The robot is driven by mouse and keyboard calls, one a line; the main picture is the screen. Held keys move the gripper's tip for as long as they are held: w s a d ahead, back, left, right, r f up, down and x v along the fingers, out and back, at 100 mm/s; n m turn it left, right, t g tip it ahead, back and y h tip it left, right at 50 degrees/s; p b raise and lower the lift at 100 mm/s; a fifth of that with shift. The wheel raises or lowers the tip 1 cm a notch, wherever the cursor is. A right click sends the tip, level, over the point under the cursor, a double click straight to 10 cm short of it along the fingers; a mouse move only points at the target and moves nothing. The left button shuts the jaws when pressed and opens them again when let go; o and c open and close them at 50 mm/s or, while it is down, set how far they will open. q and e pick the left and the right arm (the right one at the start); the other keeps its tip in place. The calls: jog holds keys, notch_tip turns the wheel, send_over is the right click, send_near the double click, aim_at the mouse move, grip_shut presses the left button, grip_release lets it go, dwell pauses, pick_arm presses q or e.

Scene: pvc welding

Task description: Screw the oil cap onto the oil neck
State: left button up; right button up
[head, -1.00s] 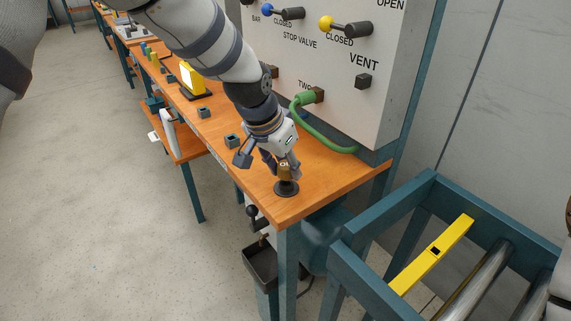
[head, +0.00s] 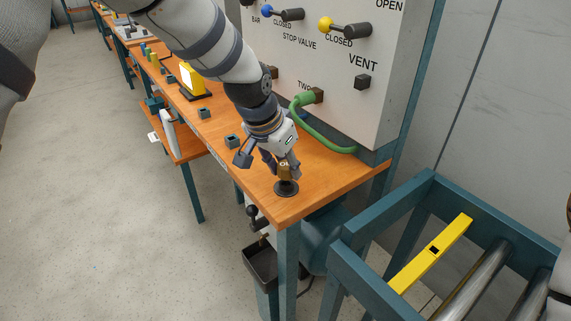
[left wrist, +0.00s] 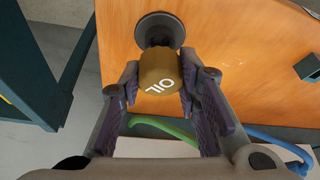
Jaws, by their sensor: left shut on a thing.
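The oil cap (left wrist: 160,75) is a brass-coloured cylinder with white "OIL" lettering on its top. My left gripper (head: 282,167) is shut on the cap (head: 285,171), with one finger on each side of it in the left wrist view (left wrist: 158,92). The oil neck (head: 286,187) is a dark stub with a round flange on the bench top. It also shows in the left wrist view (left wrist: 160,28), partly hidden behind the cap. The cap is right over the neck in the head view. I cannot tell how far it sits on the neck. My right gripper is out of view.
The wooden bench (head: 335,180) ends near the neck. A grey panel (head: 345,90) with valves stands behind, with a green hose (head: 318,133) plugged in. Small dark blocks (head: 232,141) lie on the bench. A teal frame with a yellow bar (head: 432,254) stands at right.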

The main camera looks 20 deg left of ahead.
pick_arm(q)
jog(key=shift+f, duration=0.75)
dwell(0.3)
jog(key=o, duration=1.1)
jog(key=v, duration=1.2)
